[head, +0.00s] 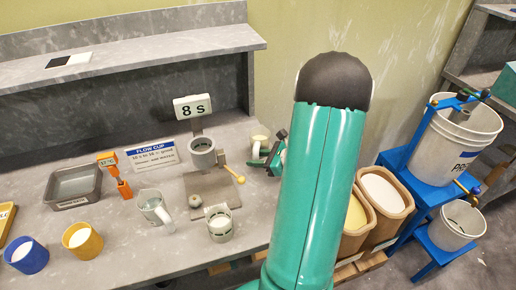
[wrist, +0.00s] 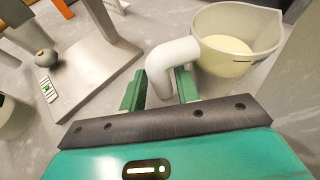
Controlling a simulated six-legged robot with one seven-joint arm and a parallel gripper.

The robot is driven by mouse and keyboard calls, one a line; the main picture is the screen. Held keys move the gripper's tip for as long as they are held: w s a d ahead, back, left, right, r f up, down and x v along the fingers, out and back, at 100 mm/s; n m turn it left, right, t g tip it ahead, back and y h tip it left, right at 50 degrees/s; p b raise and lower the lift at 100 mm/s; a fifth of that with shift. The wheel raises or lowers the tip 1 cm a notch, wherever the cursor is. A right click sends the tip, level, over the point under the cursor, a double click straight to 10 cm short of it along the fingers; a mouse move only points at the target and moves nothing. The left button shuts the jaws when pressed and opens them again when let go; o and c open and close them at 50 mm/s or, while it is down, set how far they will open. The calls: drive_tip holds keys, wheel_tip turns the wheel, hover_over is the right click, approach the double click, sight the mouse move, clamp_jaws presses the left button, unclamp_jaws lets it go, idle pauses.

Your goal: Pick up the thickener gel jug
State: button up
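The thickener gel jug appears to be the pale jug with cream contents (head: 260,146), upright at the back right of the bench. In the wrist view the jug (wrist: 237,45) stands at the upper right, with its thick white handle toward me. My gripper (wrist: 160,88) has its two green fingers on either side of the handle. Whether the fingers press on it or leave a slim gap, I cannot tell. In the head view my gripper (head: 277,153) is beside the jug, partly hidden by my arm.
A stand with a grey cup (head: 202,154) and an 8 s display (head: 193,107) is left of the jug. A clear jug (head: 155,208) and a grey beaker (head: 219,224) stand nearer. Tan bins (head: 384,196) and a blue pail stand (head: 429,184) are right of my arm.

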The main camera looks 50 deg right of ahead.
drive_tip(key=x, duration=0.2)
drive_tip(key=shift+w+f, duration=0.1)
drive_tip(key=shift+w, duration=0.25)
clamp_jaws()
